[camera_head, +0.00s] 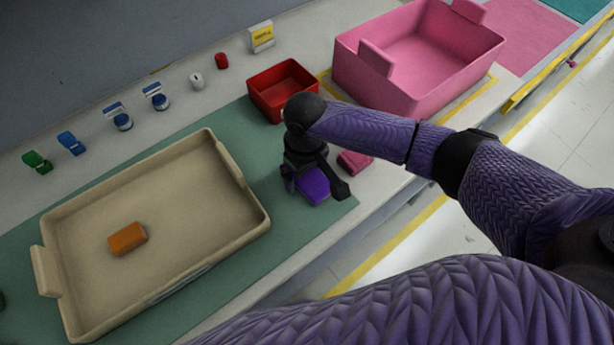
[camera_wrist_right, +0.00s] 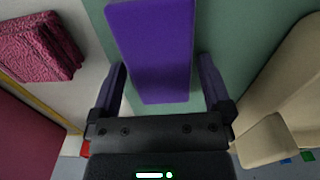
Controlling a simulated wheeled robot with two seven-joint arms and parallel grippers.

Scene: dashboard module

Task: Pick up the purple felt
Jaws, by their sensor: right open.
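The purple felt (camera_head: 313,185) is a flat block on the green mat (camera_head: 262,150), right of the beige tray. In the right wrist view the purple felt (camera_wrist_right: 151,50) lies lengthwise between the two fingers. My right gripper (camera_head: 318,190) is open over it, one finger on each side; in the wrist view the right gripper (camera_wrist_right: 160,88) shows a gap between each finger and the felt at the near end. I cannot tell its height above the felt. My left gripper is not in view.
The beige tray (camera_head: 258,222) holds an orange block (camera_head: 127,239). A dark pink cloth (camera_head: 354,162) lies close right of the gripper. A red bin (camera_head: 284,88) and a pink bin (camera_head: 487,47) stand behind. Several small blue, green and white items line the back.

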